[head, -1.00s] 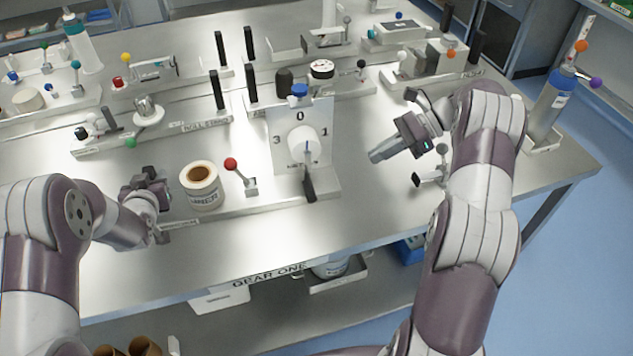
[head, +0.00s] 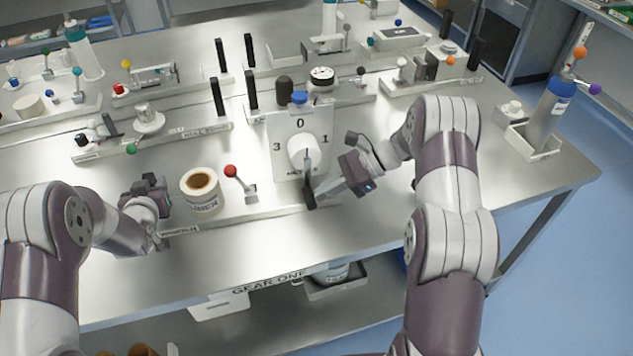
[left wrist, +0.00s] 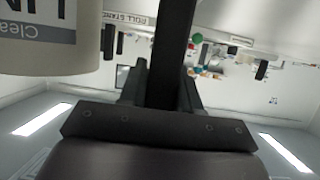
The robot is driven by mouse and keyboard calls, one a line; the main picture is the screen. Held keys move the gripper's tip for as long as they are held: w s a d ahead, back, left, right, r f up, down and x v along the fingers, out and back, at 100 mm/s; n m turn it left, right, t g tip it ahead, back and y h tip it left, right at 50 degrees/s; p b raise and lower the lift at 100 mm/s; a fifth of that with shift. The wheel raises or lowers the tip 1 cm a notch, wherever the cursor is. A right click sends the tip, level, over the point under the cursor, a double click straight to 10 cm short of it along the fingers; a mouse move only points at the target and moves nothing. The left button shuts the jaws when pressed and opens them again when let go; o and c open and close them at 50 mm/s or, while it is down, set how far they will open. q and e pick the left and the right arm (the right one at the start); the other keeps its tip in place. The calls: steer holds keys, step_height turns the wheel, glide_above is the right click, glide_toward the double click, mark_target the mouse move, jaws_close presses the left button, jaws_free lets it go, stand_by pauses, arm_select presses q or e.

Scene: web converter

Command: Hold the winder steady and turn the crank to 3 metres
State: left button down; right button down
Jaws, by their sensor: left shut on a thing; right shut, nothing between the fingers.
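The winder has an upright white dial plate (head: 286,135) marked 3, 0 and 1, with a white hub (head: 304,152). Its crank hangs downward, ending in a black handle (head: 309,190); any mark beneath it is hidden. A label roll (head: 202,203) and a red-knobbed lever (head: 231,170) stand left of the plate. My left gripper (head: 151,187) is at the winder's left end, shut on a black upright bar (left wrist: 172,55) that shows in the left wrist view. My right gripper (head: 325,194) is shut and empty, its tips just right of the crank handle; I cannot tell whether they touch.

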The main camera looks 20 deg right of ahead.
steer(key=shift+a+f+y, duration=0.25)
steer(key=shift+a+y, duration=0.05)
steer(key=shift+y, duration=0.2)
stand_by(0.3)
